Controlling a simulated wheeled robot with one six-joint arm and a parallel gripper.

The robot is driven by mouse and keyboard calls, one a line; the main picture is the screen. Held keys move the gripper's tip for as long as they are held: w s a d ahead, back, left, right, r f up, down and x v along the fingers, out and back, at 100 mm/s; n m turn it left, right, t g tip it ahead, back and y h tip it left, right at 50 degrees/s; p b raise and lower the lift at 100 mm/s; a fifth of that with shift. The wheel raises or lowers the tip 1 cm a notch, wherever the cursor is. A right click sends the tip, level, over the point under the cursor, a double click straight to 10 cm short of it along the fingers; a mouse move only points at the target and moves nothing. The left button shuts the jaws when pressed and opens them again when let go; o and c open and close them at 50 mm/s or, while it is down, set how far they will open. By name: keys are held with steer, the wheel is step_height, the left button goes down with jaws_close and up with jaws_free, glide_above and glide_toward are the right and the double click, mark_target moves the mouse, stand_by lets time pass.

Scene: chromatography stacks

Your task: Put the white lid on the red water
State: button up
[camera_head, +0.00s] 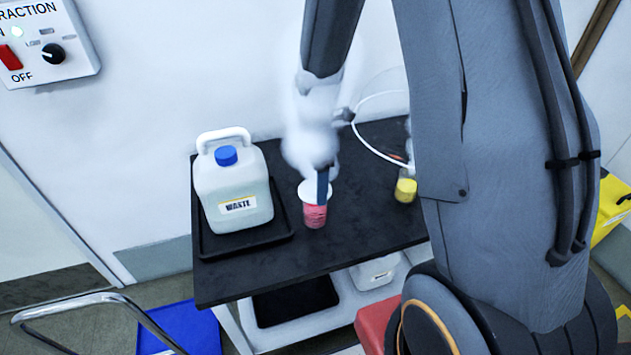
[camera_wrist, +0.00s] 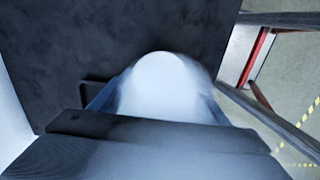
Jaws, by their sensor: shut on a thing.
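The red water (camera_head: 315,216) is in a small container on the black table top, right of the waste jug. The white lid (camera_head: 308,192) shows at the top of the red water, partly behind my gripper (camera_head: 322,184). My gripper points down there, shut on the lid. In the wrist view the lid (camera_wrist: 165,88) is a blurred white rounded shape between the fingers, and it hides the red water. I cannot tell whether the lid touches the container's rim or is just above it.
A white waste jug (camera_head: 235,188) with a blue cap stands in a black tray (camera_head: 240,243) to the left. A yellow-filled vessel (camera_head: 406,190) with a thin tube above it stands to the right. Bare table top (camera_head: 360,225) lies between. A wall is behind.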

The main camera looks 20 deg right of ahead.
steer(key=shift+f, duration=0.1)
steer(key=shift+f+b, duration=0.35)
steer(key=shift+f, duration=0.35)
steer(key=shift+f, duration=0.2)
steer(key=shift+f, duration=0.25)
steer(key=o, duration=1.4)
steer(key=shift+c, duration=0.2)
steer(key=shift+r, duration=0.1)
